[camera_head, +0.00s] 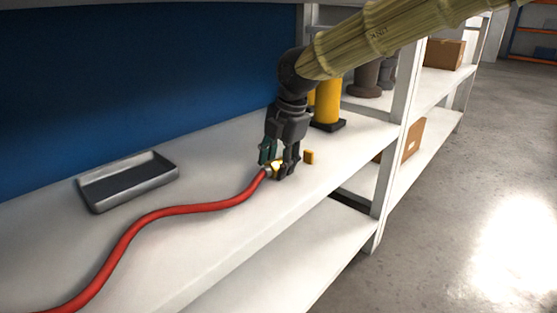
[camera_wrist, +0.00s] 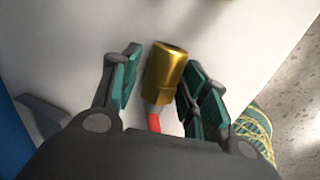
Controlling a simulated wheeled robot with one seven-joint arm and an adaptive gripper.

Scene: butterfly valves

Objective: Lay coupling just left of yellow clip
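The brass coupling (camera_wrist: 165,75) sits on the end of the red hose (camera_head: 190,209). In the head view a small part of the coupling (camera_head: 276,167) shows between my fingers, low at the white shelf top. My gripper (camera_head: 279,170) points down over it. In the wrist view my gripper (camera_wrist: 161,85) has its green-padded fingers on either side of the coupling, with a clear gap on the left and a narrow one on the right. The yellow clip (camera_head: 309,157) is a small block on the shelf, just right of my gripper. I do not see it in the wrist view.
A grey tray (camera_head: 127,181) lies on the shelf at the left. A yellow cylinder on a black base (camera_head: 328,103) stands behind my gripper, near a white upright (camera_head: 401,95). The shelf's front edge is close. The shelf between tray and gripper is clear behind the hose.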

